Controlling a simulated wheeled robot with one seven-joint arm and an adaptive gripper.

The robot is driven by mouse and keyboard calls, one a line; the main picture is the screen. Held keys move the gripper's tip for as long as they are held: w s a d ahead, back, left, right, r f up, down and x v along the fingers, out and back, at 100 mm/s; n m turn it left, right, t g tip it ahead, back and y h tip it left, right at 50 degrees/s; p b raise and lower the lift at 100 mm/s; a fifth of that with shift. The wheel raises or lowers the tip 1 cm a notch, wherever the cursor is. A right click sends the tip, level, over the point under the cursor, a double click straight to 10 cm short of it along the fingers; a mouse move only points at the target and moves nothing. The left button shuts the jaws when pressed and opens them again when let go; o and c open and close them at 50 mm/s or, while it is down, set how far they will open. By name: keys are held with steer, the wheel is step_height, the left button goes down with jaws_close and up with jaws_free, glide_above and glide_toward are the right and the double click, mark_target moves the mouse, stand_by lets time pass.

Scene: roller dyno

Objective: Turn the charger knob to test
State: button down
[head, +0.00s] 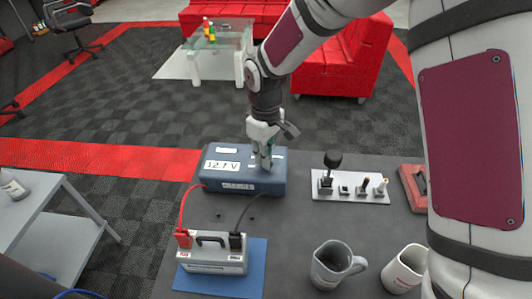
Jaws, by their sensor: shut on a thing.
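The charger (215,178) is a blue box near the left back of the dark table, with a white panel that reads 12.7 V and a label on its front. My gripper (264,165) points down onto the right part of the charger's top. It is shut on the charger knob, which the fingers mostly hide. The knob's marks and its setting cannot be read here. A red and a black cable run from the charger to a battery (212,262).
The battery stands on a blue mat (250,275). A white plate with a lever and small switches (350,187) lies right of the charger. A grey mug (330,265), a white mug (404,270) and a red object (411,186) stand further right.

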steer(key=shift+w+r+m, duration=0.1)
steer(key=shift+w+m, duration=0.05)
steer(key=shift+m, duration=0.95)
steer(key=shift+w+r+m, duration=0.1)
steer(key=shift+w+m, duration=0.05)
steer(key=shift+m, duration=0.95)
steer(key=c, duration=1.8)
jaws_free()
steer(key=shift+o, duration=1)
steer(key=shift+s+f, duration=0.1)
step_height(320, 180, up, 12)
steer(key=shift+d, duration=0.15)
